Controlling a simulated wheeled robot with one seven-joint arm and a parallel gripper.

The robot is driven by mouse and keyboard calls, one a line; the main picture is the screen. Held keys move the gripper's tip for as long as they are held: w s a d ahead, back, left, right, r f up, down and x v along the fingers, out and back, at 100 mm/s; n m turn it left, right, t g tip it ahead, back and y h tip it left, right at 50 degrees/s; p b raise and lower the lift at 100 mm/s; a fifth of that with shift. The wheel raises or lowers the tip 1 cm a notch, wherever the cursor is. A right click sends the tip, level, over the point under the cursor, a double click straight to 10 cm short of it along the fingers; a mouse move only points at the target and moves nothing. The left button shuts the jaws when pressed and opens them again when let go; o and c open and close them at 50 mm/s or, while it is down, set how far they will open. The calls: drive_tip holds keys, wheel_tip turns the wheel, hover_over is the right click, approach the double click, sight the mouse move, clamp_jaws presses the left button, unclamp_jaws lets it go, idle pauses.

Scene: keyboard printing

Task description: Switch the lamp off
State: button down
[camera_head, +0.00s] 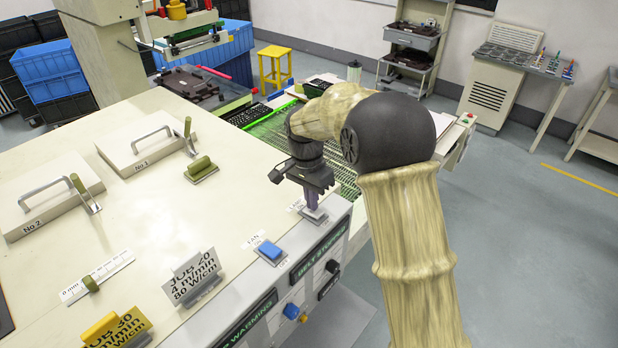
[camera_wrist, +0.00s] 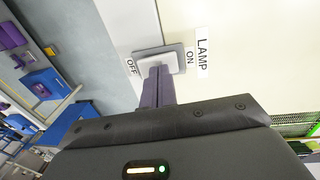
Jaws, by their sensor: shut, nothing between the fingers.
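The lamp switch is a pale rocker on a grey plate (camera_wrist: 172,50), between an OFF label (camera_wrist: 131,67) and an ON label (camera_wrist: 190,58). A LAMP label (camera_wrist: 202,57) lies beyond ON. In the head view the switch (camera_head: 315,217) sits on the machine's top near its front edge. My gripper (camera_head: 311,205) points down at it with purple fingers shut and empty. In the wrist view the fingertips (camera_wrist: 157,70) overlap the rocker's near edge. I cannot tell whether they touch it or which way the rocker is tilted, as the fingers hide part of it.
A blue FAN switch (camera_head: 270,251) is nearby on the same top. Job cards (camera_head: 194,276) stand to the left. A green mesh belt (camera_head: 268,135) lies behind.

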drive_tip(key=r+p, duration=0.3)
drive_tip(key=r, duration=0.1)
drive_tip(key=shift+w+a, duration=0.1)
drive_tip(key=shift+w, duration=0.15)
drive_tip(key=shift+w+a+r+b, duration=0.15)
drive_tip(key=shift+r+b, duration=0.15)
drive_tip(key=shift+b, duration=0.1)
wheel_tip(320, 180, up, 9)
drive_tip(key=a+b, duration=0.1)
drive_tip(key=b, duration=0.1)
drive_tip(key=shift+w, duration=0.45)
drive_tip(key=shift+s+a, duration=0.15)
